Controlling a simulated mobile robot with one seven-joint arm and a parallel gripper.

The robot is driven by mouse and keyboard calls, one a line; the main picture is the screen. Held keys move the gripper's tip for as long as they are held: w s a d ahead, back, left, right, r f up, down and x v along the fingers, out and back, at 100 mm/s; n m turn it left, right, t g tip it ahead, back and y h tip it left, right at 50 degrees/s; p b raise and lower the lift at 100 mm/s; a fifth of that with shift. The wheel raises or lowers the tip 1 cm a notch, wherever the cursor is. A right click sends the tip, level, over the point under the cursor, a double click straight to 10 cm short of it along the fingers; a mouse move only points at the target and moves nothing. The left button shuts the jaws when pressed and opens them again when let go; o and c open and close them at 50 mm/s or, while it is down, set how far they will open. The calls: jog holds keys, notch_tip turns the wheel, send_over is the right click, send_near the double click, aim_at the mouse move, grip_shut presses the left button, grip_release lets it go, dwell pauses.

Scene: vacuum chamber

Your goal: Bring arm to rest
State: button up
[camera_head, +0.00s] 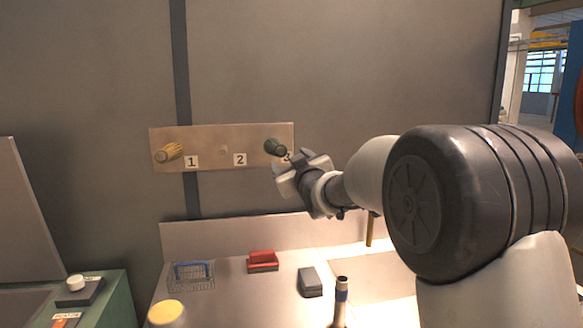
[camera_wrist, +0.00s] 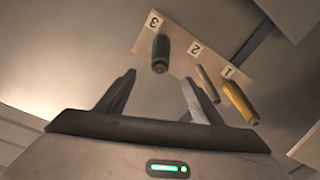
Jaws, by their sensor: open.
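My gripper (camera_head: 290,178) is in front of the right end of the wall panel (camera_head: 220,138), close to the green handle (camera_head: 274,146) by label 3. In the wrist view my gripper (camera_wrist: 158,92) has its two fingers spread apart with nothing between them. The green handle (camera_wrist: 161,53) shows beyond the fingertips, apart from them. The yellow handle (camera_head: 169,152) by label 1 and a small peg (camera_head: 223,149) by label 2 are on the same panel. My arm is stretched from the right side of the head view, and the gripper partly hides label 3.
Below the panel is a workbench (camera_head: 225,285) with a blue wire basket (camera_head: 192,273), a red block (camera_head: 262,261), a grey block (camera_head: 310,282) and an upright bottle-like item (camera_head: 341,302). A green cabinet (camera_head: 110,300) stands at left. The space before the wall above the panel is clear.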

jog(key=shift+s+d, duration=0.2)
jog(key=shift+s, duration=0.35)
jog(key=s+d+r+m+g+h+p, duration=0.2)
jog(key=s+d+m+g+h+p, duration=0.25)
jog(key=s+d, duration=1)
jog(key=s+d+f+m+g+p, duration=0.1)
jog(key=s+f+g+p, duration=0.1)
jog(key=s, duration=0.8)
jog(key=s+d+f+m+g+h+p, duration=0.1)
jog(key=s+d+f+g, duration=0.1)
jog(key=s, duration=0.8)
jog(key=s+d+f+m+g+p, duration=0.2)
jog(key=s+f+g, duration=0.1)
jog(key=s, duration=0.8)
jog(key=shift+d+f+p, duration=0.2)
jog(key=shift+f+p, duration=0.1)
jog(key=shift+f, duration=0.35)
jog(key=shift+h, duration=0.25)
